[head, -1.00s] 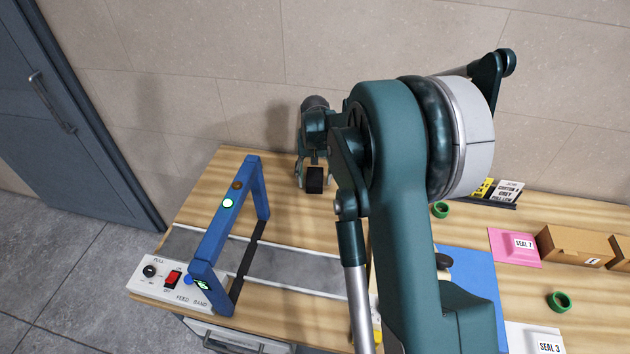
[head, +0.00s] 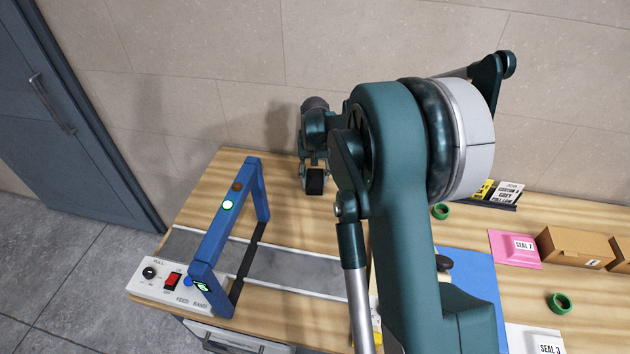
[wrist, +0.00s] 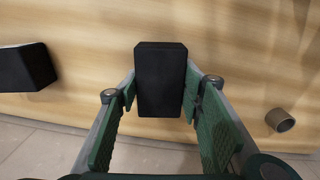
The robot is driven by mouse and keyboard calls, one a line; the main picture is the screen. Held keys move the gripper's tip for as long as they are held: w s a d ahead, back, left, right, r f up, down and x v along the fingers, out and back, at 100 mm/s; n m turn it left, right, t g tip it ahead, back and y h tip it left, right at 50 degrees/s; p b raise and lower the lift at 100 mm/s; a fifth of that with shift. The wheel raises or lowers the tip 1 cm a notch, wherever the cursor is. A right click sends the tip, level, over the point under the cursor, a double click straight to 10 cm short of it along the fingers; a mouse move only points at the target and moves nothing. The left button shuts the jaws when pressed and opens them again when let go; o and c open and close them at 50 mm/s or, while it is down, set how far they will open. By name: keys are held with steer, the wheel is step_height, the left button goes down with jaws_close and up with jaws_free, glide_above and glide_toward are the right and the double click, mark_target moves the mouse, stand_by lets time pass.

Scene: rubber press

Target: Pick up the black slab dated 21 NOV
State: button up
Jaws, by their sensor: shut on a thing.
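My gripper (wrist: 161,92) has its two green-padded fingers closed on the sides of a black slab (wrist: 161,78) in the wrist view. The slab's dark face shows no readable date. In the head view the same slab (head: 315,182) sits between my fingers, above the back part of the wooden bench, behind the blue frame. I cannot tell whether it touches the bench. A second black slab (wrist: 24,68) shows at the left edge of the wrist view, apart from my gripper, also with no readable date.
The blue frame (head: 228,220) straddles a grey belt (head: 290,269), with a white switch panel (head: 170,278) at its front left. Green rings (head: 559,303), a pink card (head: 514,249) and a brown box (head: 574,247) lie at the right. My arm hides the bench's middle.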

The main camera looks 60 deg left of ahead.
mark_target(315, 178)
steer(key=shift+r, duration=5)
